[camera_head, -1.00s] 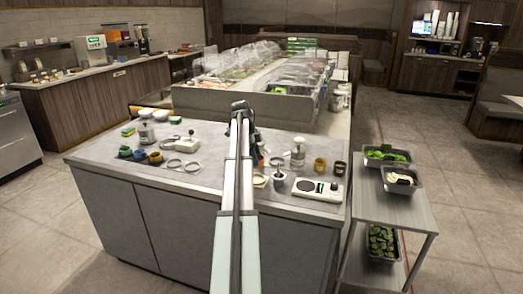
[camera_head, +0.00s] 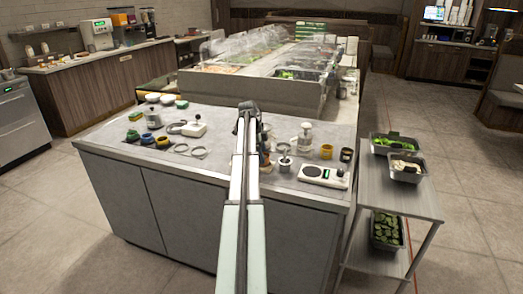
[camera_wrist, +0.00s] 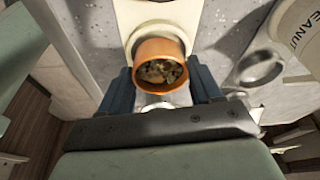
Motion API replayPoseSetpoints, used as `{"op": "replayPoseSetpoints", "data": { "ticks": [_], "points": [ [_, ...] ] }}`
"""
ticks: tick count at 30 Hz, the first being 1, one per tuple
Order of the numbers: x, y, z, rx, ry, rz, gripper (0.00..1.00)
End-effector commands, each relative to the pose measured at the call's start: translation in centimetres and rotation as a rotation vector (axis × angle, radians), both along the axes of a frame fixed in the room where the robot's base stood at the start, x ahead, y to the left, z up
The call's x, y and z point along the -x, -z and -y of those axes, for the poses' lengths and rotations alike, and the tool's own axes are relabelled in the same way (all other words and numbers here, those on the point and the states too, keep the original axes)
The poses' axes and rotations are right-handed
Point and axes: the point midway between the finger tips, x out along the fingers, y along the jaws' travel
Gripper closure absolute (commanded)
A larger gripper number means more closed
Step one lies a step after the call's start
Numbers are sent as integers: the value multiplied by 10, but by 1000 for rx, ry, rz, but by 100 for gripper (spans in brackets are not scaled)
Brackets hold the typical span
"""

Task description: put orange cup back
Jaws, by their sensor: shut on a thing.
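The orange cup (camera_wrist: 162,50) shows in the wrist view, its open top facing the camera, with brown, lumpy contents inside. My gripper (camera_wrist: 163,78) is shut on it, one dark blue finger at each side. A pale cream holder (camera_wrist: 133,12) lies just beyond and under the cup. I cannot tell whether the cup touches it. In the head view my gripper (camera_head: 248,108) end is mostly hidden by my arm. A small orange patch, likely the cup (camera_head: 265,167), shows just right of the arm above the grey counter (camera_head: 225,172).
A white container lettered "PEANUT" (camera_wrist: 299,28) stands close right of the cup, with a grey ring (camera_wrist: 260,68) nearby.

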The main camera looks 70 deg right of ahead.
Motion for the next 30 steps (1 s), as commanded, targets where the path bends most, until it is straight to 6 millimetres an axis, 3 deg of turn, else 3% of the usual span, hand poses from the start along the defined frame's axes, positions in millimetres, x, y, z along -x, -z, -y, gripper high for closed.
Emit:
{"op": "replayPoseSetpoints", "data": {
  "ticks": [30],
  "points": [
    [0,7,0,0,0,0,74]
  ]
}}
